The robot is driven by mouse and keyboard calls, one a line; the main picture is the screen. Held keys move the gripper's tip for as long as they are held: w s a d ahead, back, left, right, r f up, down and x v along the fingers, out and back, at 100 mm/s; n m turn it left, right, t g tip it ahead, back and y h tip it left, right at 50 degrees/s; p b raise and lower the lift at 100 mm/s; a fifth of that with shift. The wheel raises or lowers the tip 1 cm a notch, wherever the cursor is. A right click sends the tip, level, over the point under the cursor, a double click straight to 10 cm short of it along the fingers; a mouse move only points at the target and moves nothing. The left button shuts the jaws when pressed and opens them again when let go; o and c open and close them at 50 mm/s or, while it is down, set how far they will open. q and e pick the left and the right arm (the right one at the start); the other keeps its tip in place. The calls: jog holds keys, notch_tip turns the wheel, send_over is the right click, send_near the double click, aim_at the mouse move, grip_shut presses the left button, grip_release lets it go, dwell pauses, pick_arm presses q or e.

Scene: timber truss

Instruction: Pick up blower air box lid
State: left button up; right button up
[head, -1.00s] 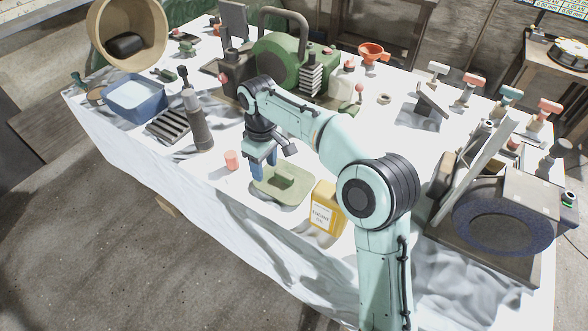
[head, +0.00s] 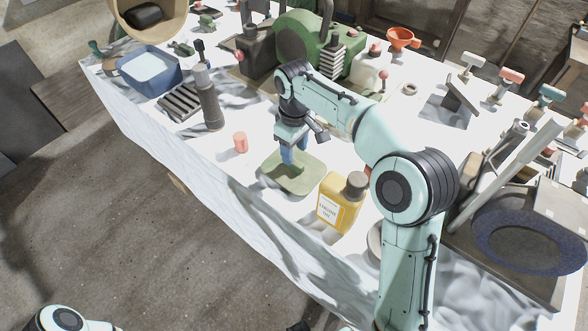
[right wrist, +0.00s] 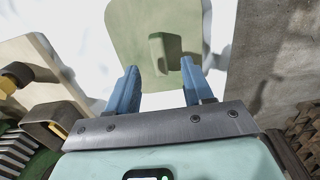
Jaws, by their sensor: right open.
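The blower air box lid is a pale green plate with rounded corners and a raised block handle; it lies on the white-covered table in the head view (head: 309,180). The lid (right wrist: 190,22) and its handle (right wrist: 158,54) also show in the right wrist view. My right gripper (head: 294,163), with blue fingers, points down over the lid. In the right wrist view my right gripper (right wrist: 160,78) is open, with its fingers apart on either side of the handle's line; I cannot tell how high they are above the plate. My left gripper is not in view.
A yellow oil bottle (head: 336,207) stands close to the lid's right. A small orange cup (head: 240,142) and a dark cylinder tool (head: 211,106) stand to the left. A green blower machine (head: 296,43) is behind. The table's front edge is near the lid.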

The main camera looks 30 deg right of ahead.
aim_at(297, 163)
jog(key=f, duration=0.3)
jog(key=f+b, duration=0.1)
jog(key=shift+s+d+f, duration=0.25)
jog(key=shift+s+f, duration=0.05)
jog(key=shift+f, duration=0.25)
grip_shut()
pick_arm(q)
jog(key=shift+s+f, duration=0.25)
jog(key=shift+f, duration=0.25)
pick_arm(e)
jog(key=shift+r, duration=0.1)
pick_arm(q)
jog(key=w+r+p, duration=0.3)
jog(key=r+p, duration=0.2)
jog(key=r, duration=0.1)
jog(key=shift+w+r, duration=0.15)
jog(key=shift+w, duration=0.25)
pick_arm(e)
notch_tip(297, 163, up, 20)
